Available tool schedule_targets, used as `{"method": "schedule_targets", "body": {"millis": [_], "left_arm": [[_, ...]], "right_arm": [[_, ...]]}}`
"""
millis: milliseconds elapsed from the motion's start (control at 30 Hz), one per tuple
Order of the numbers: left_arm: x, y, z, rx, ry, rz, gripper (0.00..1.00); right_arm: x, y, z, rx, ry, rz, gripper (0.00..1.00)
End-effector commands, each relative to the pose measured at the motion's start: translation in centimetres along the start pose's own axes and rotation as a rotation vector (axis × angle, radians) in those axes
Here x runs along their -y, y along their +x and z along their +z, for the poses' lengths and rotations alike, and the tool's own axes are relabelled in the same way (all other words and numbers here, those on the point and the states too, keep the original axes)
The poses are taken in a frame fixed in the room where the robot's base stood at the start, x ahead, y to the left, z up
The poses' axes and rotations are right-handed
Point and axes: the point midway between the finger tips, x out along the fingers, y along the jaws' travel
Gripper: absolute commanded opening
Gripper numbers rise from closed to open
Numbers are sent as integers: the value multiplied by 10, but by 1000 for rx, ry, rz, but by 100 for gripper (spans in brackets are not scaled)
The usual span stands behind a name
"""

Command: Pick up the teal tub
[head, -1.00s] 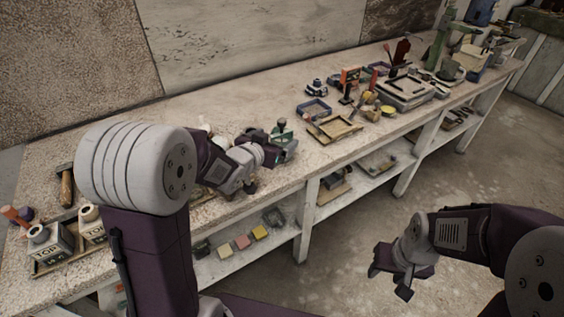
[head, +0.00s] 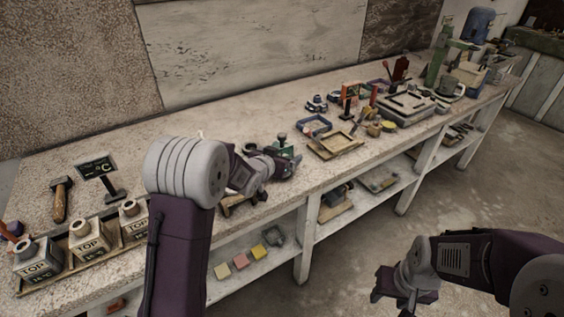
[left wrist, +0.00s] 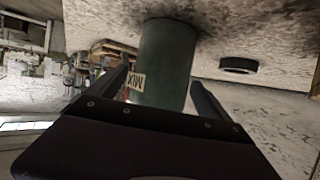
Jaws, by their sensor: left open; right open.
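The teal tub (left wrist: 168,55) fills the middle of the left wrist view, upside down there, with a pale label marked MIX. In the head view a small teal shape (head: 284,150), apparently the tub, shows at my left gripper (head: 279,166), partly hidden by it. In the left wrist view the open fingers of my left gripper (left wrist: 160,82) lie on either side of the tub. I cannot tell whether they touch it. The gripper body hides part of the tub. My right gripper (head: 403,290) is open and empty, over the floor in front of the bench.
A dark ring (left wrist: 238,65) lies near the tub. Bottles labelled TOP (head: 88,243) stand in a tray at the left, with a hammer (head: 61,200) and a small sign (head: 96,168) behind.

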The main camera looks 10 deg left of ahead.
Motion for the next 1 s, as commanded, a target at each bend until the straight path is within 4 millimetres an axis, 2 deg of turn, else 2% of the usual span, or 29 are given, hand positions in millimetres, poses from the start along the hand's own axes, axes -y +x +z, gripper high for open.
{"method": "schedule_targets", "body": {"millis": [200,233,533,833,1000], "left_arm": [[0,2,-1,-1,0,0,91],[0,2,-1,-1,0,0,85],[0,2,0,0,0,0,2],[0,0,-4,-4,1,0,0],[1,-7,-23,-8,1,0,0]], "right_arm": [[0,0,0,0,0,0,47],[0,0,0,0,0,0,47],[0,0,0,0,0,0,47],[0,-1,0,0,0,0,47],[0,-8,-1,0,0,0,47]]}}
